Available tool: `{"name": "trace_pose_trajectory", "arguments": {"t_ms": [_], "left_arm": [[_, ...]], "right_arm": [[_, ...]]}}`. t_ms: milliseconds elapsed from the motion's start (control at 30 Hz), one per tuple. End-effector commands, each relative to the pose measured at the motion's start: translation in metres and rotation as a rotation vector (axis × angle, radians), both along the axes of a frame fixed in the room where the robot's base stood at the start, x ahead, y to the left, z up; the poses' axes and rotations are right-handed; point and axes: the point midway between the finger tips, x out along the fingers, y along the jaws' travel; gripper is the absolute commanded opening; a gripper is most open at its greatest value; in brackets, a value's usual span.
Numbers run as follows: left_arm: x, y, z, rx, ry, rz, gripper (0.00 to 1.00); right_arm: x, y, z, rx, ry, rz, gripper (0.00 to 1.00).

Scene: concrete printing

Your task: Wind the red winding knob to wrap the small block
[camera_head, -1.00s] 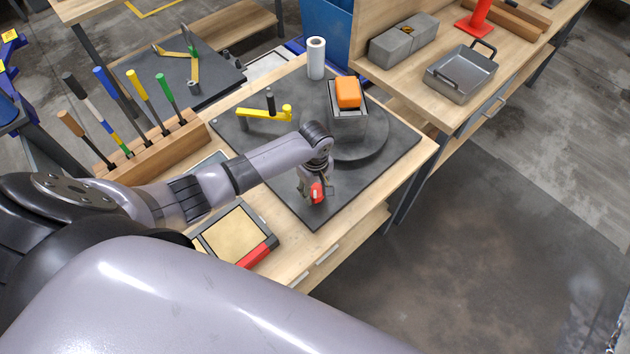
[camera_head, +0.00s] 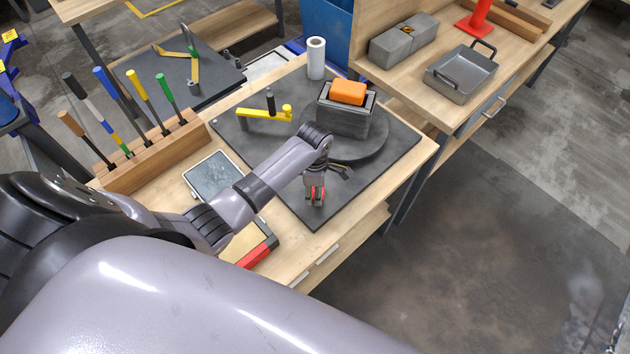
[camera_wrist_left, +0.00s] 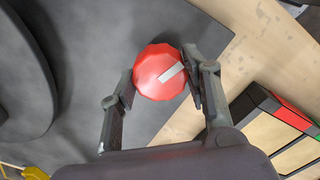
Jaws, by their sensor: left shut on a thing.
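The red winding knob (camera_head: 322,191) stands near the front corner of the dark board (camera_head: 290,192). My left gripper (camera_head: 315,194) is shut on it. In the left wrist view the red faceted knob (camera_wrist_left: 153,78) with a pale stripe sits between the two fingers (camera_wrist_left: 160,82). A small grey block (camera_head: 343,122) sits on the round dark turntable (camera_head: 374,148), behind my wrist, with an orange piece (camera_head: 349,92) on top. No wrap on the block can be made out. My right gripper is not in view.
A white roll (camera_head: 316,58) stands upright at the back of the board. A yellow arm with a black grip (camera_head: 264,113) lies to the left. A wooden rack (camera_head: 155,158) of tools and a grey tray (camera_head: 212,174) are on the left; a metal pan (camera_head: 461,75) is at the back right.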

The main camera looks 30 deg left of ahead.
Motion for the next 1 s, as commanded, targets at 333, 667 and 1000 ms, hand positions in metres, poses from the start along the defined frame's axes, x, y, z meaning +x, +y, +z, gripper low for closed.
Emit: {"name": "trace_pose_trajectory", "arguments": {"t_ms": [333, 667, 1000], "left_arm": [[-0.0006, -0.0036, -0.0004, -0.007, 0.001, 0.144, 0.16], [-0.0011, -0.001, -0.0003, 0.0, 0.001, 0.435, 0.16], [-0.001, -0.0013, -0.0003, 0.0, 0.001, 0.431, 0.16]], "right_arm": [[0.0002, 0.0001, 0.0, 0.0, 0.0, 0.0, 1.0], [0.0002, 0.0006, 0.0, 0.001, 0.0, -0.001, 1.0], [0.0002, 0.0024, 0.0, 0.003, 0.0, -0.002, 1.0]]}}
